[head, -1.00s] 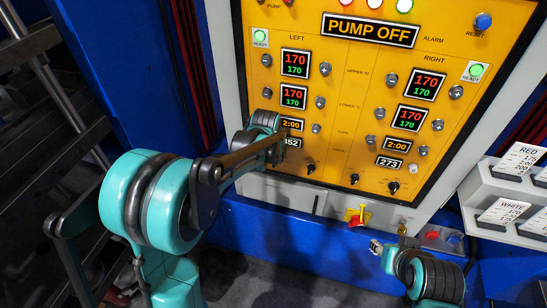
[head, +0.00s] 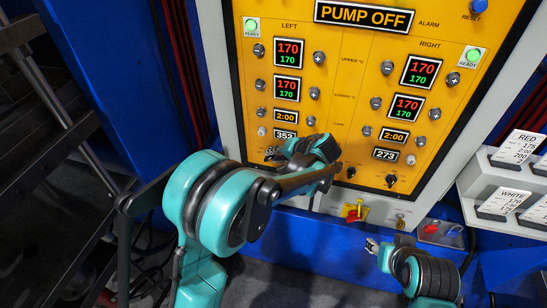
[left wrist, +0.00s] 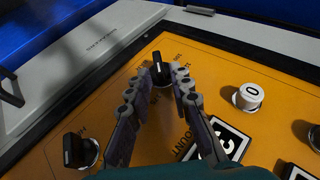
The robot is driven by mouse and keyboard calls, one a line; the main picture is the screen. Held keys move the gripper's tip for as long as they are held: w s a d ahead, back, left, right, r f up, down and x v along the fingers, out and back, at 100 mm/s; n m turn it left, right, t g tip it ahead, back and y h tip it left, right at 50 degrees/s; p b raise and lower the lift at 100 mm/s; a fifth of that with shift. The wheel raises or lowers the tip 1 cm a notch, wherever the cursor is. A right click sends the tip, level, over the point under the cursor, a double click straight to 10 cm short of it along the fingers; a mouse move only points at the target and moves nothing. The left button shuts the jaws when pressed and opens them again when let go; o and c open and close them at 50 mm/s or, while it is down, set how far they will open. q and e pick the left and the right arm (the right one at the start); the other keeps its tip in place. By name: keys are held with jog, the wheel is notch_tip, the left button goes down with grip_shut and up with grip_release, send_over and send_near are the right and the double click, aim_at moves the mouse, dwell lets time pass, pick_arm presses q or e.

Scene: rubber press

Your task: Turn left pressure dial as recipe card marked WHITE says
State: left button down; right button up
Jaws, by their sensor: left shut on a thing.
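In the left wrist view the black left pressure dial (left wrist: 160,66), with a white pointer line, sits between the fingertips of my left gripper (left wrist: 164,76), which is shut on it. In the head view my left gripper (head: 302,158) is at the lower left of the yellow panel (head: 347,120) and hides that dial. The left counter (head: 285,134) reads 352. The recipe card marked WHITE (head: 503,204) stands in the grey rack at the right; its small print is hard to read. My right gripper (head: 373,246) hangs low below the panel, its fingers too small to judge.
A second black dial (left wrist: 76,150) is beside my left gripper, and a white button (left wrist: 248,96) is on its other side. A red switch on a yellow plate (head: 362,211) is below the panel. A RED card (head: 519,146) stands above the WHITE one.

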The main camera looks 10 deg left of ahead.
pick_arm(q)
jog(key=shift+d+f+y+b, duration=0.1)
jog(key=shift+f+y+b, duration=0.2)
jog(key=shift+y, duration=0.2)
jog(key=shift+s+r, duration=0.1)
jog(key=c, duration=1.7)
grip_release()
jog(key=shift+o, duration=0.4)
jog(key=v, duration=1.1)
jog(key=shift+d, duration=0.25)
jog(key=shift+s+r, duration=0.1)
